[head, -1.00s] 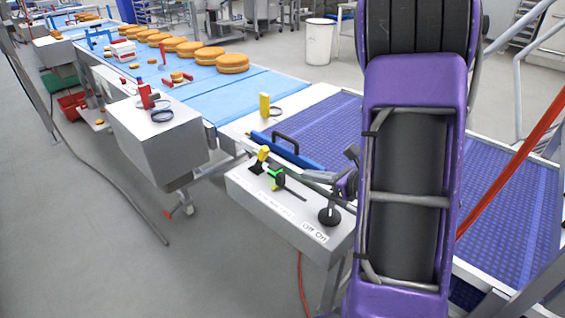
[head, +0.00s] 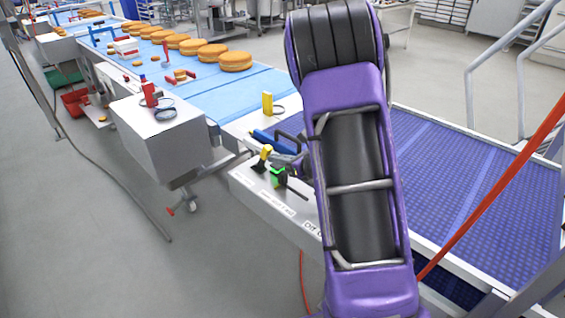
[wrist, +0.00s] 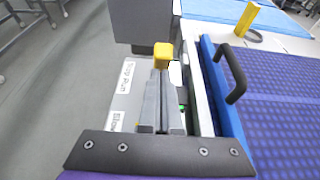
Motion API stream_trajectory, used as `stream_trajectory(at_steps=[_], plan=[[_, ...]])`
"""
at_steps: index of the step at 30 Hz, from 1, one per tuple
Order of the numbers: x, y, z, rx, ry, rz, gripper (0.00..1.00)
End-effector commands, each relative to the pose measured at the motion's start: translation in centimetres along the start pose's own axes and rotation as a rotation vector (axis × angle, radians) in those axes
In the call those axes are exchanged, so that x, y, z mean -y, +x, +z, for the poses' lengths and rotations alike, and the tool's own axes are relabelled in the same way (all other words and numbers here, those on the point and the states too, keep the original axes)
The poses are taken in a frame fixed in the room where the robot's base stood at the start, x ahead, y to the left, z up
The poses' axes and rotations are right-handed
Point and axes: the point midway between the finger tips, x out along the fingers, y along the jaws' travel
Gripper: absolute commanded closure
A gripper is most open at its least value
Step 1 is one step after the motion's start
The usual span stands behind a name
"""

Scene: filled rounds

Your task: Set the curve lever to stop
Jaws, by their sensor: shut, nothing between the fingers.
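The control box (head: 243,176) stands beside the conveyor. A lever with a yellow knob (head: 266,150) and dark base sits near its far end. In the wrist view the yellow knob (wrist: 163,50) is just beyond my fingertips, beside a label reading Stop and Run (wrist: 126,80). My gripper (wrist: 160,75) is shut and empty, its fingers pointing at the knob; I cannot tell whether they touch it. In the head view my gripper (head: 284,158) is just right of the yellow knob. The lever's lower part is hidden by the fingers in the wrist view.
A green-topped slider (head: 278,171) is close by on the box, with a Slow-Fast label. A blue guard with a black handle (wrist: 233,75) lies along the right side. A yellow post (head: 267,103) and purple belt (head: 450,190) are beyond. My arm hides the box's near end.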

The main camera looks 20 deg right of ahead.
Motion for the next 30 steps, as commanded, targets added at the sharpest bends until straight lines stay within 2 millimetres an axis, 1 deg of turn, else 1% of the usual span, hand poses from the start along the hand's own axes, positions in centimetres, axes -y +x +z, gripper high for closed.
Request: stream_trajectory(at_steps=[11,16,30], plan=[[0.0,0.01,0.1,-0.008,0.0,0.0,1.0],[-0.03,0.14,0.56,-0.056,-0.003,0.001,1.0],[0.0,0.42,0.97,-0.168,-0.002,0.0,1.0]])
